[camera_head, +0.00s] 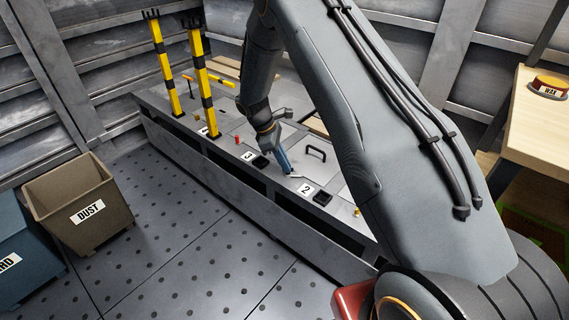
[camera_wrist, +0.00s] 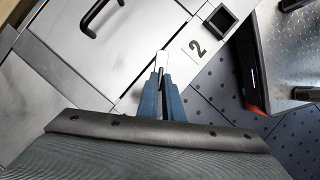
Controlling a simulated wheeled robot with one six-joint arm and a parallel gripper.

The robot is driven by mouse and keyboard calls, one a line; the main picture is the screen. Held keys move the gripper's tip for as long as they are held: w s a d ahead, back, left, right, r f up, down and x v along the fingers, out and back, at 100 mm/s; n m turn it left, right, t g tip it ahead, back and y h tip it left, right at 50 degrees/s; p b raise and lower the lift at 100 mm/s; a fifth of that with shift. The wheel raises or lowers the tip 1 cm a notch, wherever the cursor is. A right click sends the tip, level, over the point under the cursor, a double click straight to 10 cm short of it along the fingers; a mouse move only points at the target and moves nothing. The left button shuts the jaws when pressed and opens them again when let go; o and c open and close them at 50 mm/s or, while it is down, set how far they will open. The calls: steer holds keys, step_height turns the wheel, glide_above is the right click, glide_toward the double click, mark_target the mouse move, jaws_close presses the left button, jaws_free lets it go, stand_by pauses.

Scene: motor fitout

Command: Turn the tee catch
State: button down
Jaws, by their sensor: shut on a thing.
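The tee catch (camera_wrist: 162,62) is a small pale metal piece at the panel seam, beside the label "2" (camera_wrist: 197,48). In the wrist view my gripper (camera_wrist: 161,82) has its blue fingers closed around it, and they hide its lower part. In the head view my gripper (camera_head: 287,168) reaches down to the bench top between labels "3" (camera_head: 248,155) and "2". Only a small bright end of the catch (camera_head: 295,176) shows there. How far the catch is turned cannot be told.
A black pull handle (camera_head: 316,153) stands on the panel nearby. A black square fitting (camera_head: 322,198) lies beside label "2". Yellow-black posts (camera_head: 203,90) rise farther along the bench (camera_head: 180,135). A DUST bin (camera_head: 80,185) and blue bin (camera_head: 25,245) stand left; floor between is clear.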

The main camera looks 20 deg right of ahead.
steer(key=m+g, duration=0.1)
steer(key=m, duration=0.1)
steer(key=m+y, duration=0.1)
steer(key=m, duration=0.2)
steer(key=shift+w+d+g, duration=0.1)
steer(key=shift+d+g, duration=0.1)
steer(key=shift+g, duration=0.2)
steer(key=shift+m+b, duration=0.3)
steer(key=shift+m, duration=0.5)
steer(key=shift+y, duration=0.3)
steer(key=c, duration=1.9)
jaws_free()
steer(key=shift+d, duration=0.1)
steer(key=shift+w, duration=0.1)
steer(key=shift+w+r, duration=0.1)
steer(key=shift+r, duration=0.2)
steer(key=shift+v, duration=3.6)
